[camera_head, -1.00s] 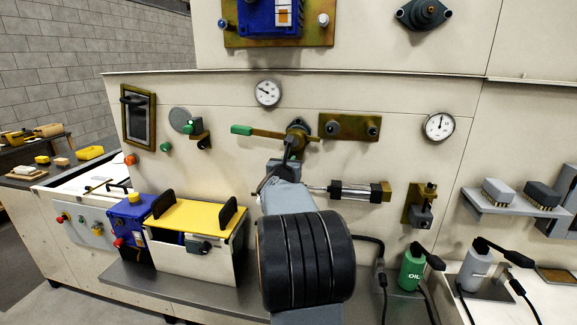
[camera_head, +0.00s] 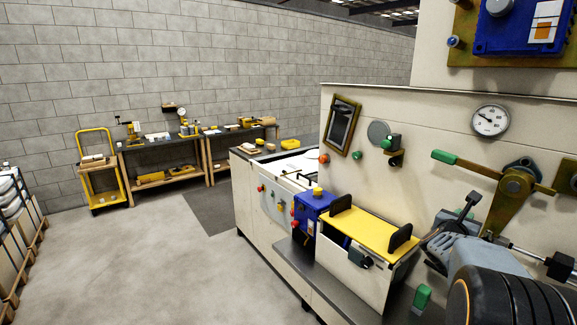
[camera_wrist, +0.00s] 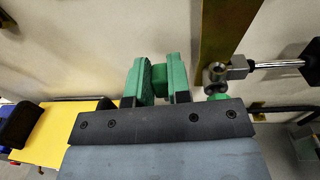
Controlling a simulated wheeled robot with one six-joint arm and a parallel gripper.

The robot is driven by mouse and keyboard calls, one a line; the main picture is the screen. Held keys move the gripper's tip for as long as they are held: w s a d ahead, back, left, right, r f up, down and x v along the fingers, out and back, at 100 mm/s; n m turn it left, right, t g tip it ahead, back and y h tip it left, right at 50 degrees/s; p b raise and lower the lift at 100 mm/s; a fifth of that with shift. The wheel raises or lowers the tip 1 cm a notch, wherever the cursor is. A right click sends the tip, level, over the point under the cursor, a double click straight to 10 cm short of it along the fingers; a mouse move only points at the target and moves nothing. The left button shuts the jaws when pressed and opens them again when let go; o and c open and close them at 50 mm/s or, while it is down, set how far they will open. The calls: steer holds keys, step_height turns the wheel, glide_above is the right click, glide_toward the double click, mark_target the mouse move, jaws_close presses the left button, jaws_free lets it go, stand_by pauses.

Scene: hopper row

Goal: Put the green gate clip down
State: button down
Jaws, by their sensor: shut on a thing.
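The green gate clip (camera_wrist: 158,78) shows in the wrist view as green upright pieces with a gap at the top. My gripper (camera_wrist: 153,98) is shut on it, with dark fingers on both sides. The clip is in front of the pale panel, left of a brown bar (camera_wrist: 232,38) and its grey rod joint (camera_wrist: 215,76). In the head view my arm covers the lower right, and I cannot make out the clip in the grip there. A small green piece (camera_head: 422,298) shows low beside the yellow-topped box (camera_head: 372,226); I cannot tell what it is.
A green-handled lever (camera_head: 446,157) and a gauge (camera_head: 490,121) are on the panel above my arm. A metal ledge (camera_head: 333,300) runs below the box. A blue unit (camera_head: 311,207) stands left of the box. The floor at left (camera_head: 150,255) is clear.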

steer(key=a+f+n+t+y, duration=0.2)
steer(key=a+f, duration=0.4)
steer(key=a, duration=0.5)
steer(key=a+f+n+t+y, duration=0.2)
steer(key=a+f, duration=0.5)
steer(key=a, duration=0.5)
steer(key=a+f+n+t+y, duration=0.2)
steer(key=a+f+y, duration=0.3)
steer(key=a, duration=0.6)
steer(key=shift+s+a+f+n+t, duration=0.25)
steer(key=shift+a+f+n+t, duration=0.15)
steer(key=shift+f+n, duration=0.35)
